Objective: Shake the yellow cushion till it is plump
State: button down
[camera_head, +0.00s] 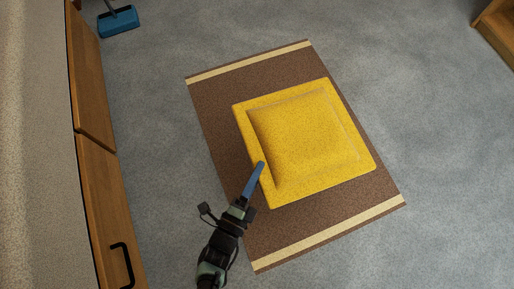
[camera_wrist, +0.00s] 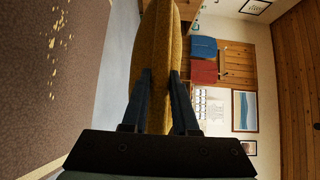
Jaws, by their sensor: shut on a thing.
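The yellow cushion (camera_head: 305,135) is square with a flat border and a raised middle. In the head view it shows over the brown rug. My gripper (camera_head: 259,168) is at the cushion's left edge, near its lower left corner. In the wrist view the cushion (camera_wrist: 155,50) is seen edge-on, standing out between the two fingers of my gripper (camera_wrist: 160,85), which are shut on its border. The rug shows to the left there, apart from the cushion, so the cushion appears held clear of it. The cushion's far side is hidden.
The brown rug (camera_head: 215,95) with cream end stripes lies on grey carpet (camera_head: 430,120). A wooden cabinet (camera_head: 105,210) with a black handle stands at the left. A blue dustpan-like thing (camera_head: 118,21) is at the upper left. A wooden piece (camera_head: 497,28) is at the upper right.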

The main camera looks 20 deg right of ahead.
notch_tip(320, 180, down, 4)
notch_tip(320, 180, up, 7)
jog(key=shift+f, duration=0.1)
notch_tip(320, 180, down, 7)
notch_tip(320, 180, up, 7)
notch_tip(320, 180, down, 7)
dwell(0.9)
dwell(0.7)
